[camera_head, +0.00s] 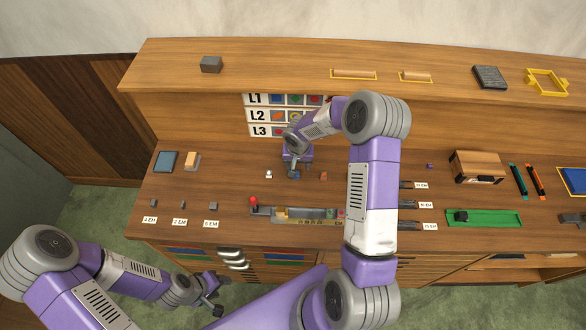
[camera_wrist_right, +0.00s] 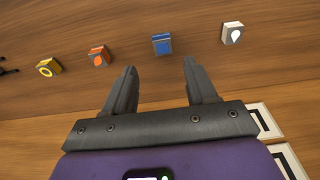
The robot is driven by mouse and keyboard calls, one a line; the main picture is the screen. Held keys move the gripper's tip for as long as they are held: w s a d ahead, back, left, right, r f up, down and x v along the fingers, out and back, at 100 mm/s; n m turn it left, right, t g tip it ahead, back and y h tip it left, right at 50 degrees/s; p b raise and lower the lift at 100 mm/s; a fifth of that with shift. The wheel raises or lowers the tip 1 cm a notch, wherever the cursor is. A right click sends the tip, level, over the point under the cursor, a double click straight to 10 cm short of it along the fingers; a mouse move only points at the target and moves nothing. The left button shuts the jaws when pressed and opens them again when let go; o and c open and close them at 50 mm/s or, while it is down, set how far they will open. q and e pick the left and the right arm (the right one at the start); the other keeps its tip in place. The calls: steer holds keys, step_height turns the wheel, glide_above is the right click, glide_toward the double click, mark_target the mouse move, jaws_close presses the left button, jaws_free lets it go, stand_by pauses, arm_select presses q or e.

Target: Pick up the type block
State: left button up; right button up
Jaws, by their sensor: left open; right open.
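Small type blocks stand in a row on the bench top. In the right wrist view they are a yellow block with a ring (camera_wrist_right: 48,67), an orange block (camera_wrist_right: 98,56), a blue block (camera_wrist_right: 162,44) and a white block (camera_wrist_right: 232,33). My right gripper (camera_wrist_right: 157,72) is open and empty, with the blue block just beyond its fingertips, roughly between them. In the head view the right gripper (camera_head: 294,167) is over the row; the white block (camera_head: 268,174) and orange block (camera_head: 323,176) show beside it. My left gripper (camera_head: 212,304) is open, low in front of the bench.
A composing stick or tray (camera_head: 300,215) lies in front of the row. A sign board (camera_head: 260,115) with coloured symbols stands behind. A green tray (camera_head: 484,218), a wooden box (camera_head: 476,166) and a shelf (camera_head: 270,65) are around. The bench left of the row has free room.

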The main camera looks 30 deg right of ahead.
steer(key=shift+s+f, duration=0.2)
steer(key=shift+f, duration=0.3)
steer(key=f, duration=0.2)
steer(key=w+f, duration=0.1)
steer(key=f, duration=0.1)
steer(key=shift+a+p, duration=0.2)
steer(key=shift+p, duration=0.2)
steer(key=shift+f, duration=0.4)
jaws_close()
